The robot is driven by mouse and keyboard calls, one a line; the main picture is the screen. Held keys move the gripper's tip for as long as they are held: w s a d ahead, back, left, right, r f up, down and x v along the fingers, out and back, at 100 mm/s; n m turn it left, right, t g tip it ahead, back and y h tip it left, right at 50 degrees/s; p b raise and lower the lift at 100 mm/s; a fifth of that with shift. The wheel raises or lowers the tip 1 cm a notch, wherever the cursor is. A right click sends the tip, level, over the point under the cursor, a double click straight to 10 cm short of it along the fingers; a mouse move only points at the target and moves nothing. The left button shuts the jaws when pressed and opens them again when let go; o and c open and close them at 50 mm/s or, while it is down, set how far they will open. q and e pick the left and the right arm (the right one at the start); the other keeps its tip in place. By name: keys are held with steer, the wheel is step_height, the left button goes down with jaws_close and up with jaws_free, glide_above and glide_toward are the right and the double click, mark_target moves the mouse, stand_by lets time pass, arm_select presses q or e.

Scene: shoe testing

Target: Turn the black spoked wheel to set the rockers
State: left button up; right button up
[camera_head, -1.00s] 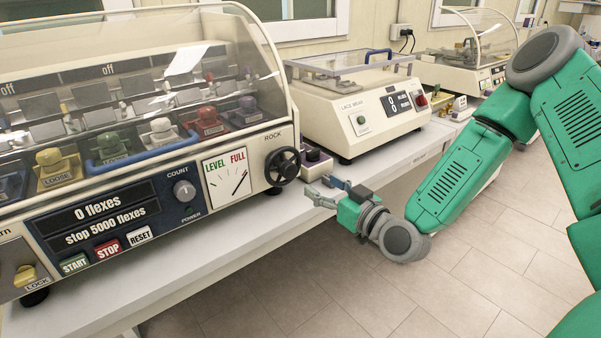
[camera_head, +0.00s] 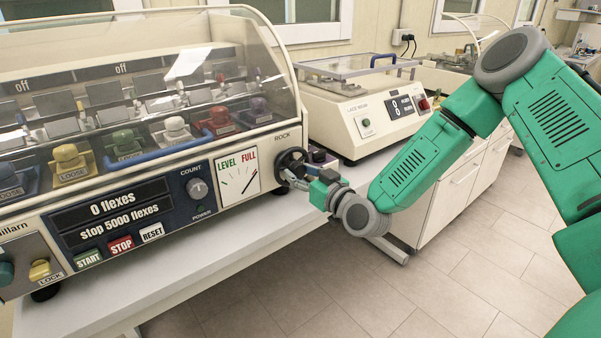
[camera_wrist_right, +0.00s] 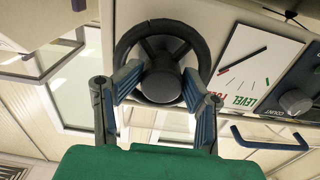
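The black spoked wheel (camera_head: 291,155) is on the right end of the flexing machine's front, below the word ROCK. My right gripper (camera_head: 289,174) is at the wheel and hides its lower part in the head view. In the right wrist view the wheel (camera_wrist_right: 162,27) fills the upper middle. The fingers of my right gripper (camera_wrist_right: 160,80) are apart, one on each side of the round hub. I cannot tell whether they touch it. The LEVEL/FULL dial (camera_head: 238,177) is left of the wheel, its needle slanting up to the right. My left gripper is out of view.
A count knob (camera_head: 197,187) and START, STOP and RESET buttons (camera_head: 121,245) are on the same panel. The clear cover (camera_head: 150,70) stands over the rockers. A lace wear machine (camera_head: 360,115) is to the right, with a small dark-knobbed box (camera_head: 320,158) beside the wheel.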

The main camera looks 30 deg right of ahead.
steer(key=shift+a+r, duration=0.4)
steer(key=shift+a, duration=0.15)
steer(key=shift+c, duration=0.6)
steer(key=shift+d+f, duration=0.1)
steer(key=shift+d, duration=0.5)
steer(key=shift+w+a+n, duration=0.1)
steer(key=shift+a+n, duration=0.2)
steer(key=shift+n, duration=0.8)
steer(key=n, duration=0.3)
steer(key=shift+d, duration=0.15)
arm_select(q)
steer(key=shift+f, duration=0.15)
arm_select(e)
steer(key=n, duration=0.4)
steer(key=shift+n, duration=0.4)
